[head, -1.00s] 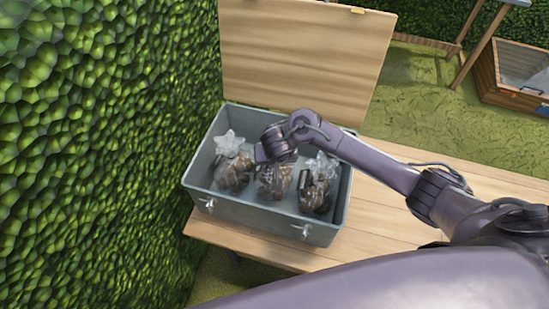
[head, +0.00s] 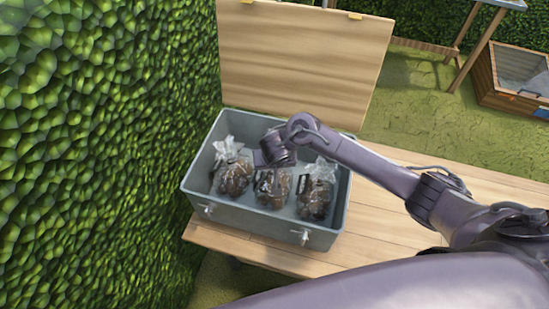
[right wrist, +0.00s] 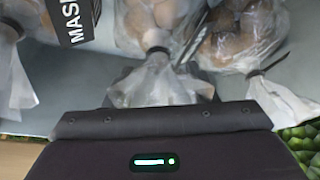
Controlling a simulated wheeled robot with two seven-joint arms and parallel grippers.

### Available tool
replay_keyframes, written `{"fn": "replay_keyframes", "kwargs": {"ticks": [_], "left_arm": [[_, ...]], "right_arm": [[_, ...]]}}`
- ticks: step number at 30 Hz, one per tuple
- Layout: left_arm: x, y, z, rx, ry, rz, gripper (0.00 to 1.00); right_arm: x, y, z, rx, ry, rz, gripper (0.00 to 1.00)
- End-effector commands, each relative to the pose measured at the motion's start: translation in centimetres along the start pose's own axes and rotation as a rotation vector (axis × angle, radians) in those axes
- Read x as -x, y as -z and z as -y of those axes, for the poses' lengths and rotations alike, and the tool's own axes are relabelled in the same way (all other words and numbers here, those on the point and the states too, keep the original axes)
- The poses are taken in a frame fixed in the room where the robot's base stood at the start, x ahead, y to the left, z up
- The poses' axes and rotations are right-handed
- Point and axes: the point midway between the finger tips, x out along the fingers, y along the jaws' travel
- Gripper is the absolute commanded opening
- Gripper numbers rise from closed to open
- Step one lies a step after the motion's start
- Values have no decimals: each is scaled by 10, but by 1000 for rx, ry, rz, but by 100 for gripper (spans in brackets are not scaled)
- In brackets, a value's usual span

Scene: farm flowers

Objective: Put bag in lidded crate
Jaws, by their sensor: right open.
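The lidded crate (head: 262,222) is a grey-blue box on a wooden table, with its wooden lid (head: 300,60) standing open at the back. Three clear bags of brown round contents sit inside it: a left bag (head: 234,178), a middle bag (head: 270,187) and a right bag (head: 317,192). My right gripper (head: 268,160) is inside the crate opening, just behind the middle bag. It is open, and its fingers are mostly hidden. In the right wrist view, the tied neck of the middle bag (right wrist: 155,55) lies right in front of the gripper. My left gripper is out of view.
A green hedge (head: 100,140) stands close on the left side of the crate. The table (head: 400,225) is bare to the right. A wooden planter box (head: 512,85) stands on the grass at the back right.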

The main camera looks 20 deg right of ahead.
Motion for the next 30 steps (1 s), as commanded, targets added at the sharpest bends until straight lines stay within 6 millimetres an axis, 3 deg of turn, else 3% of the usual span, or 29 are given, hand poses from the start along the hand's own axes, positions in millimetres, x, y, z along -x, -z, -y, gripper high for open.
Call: {"fn": "replay_keyframes", "kwargs": {"ticks": [9,14,20,30], "left_arm": [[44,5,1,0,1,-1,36],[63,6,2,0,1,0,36],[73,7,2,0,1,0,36],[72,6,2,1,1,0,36]], "right_arm": [[77,2,2,-1,5,1,51],[106,2,1,-1,3,1,51],[120,1,0,0,1,0,51],[121,0,0,0,0,-1,51]]}}
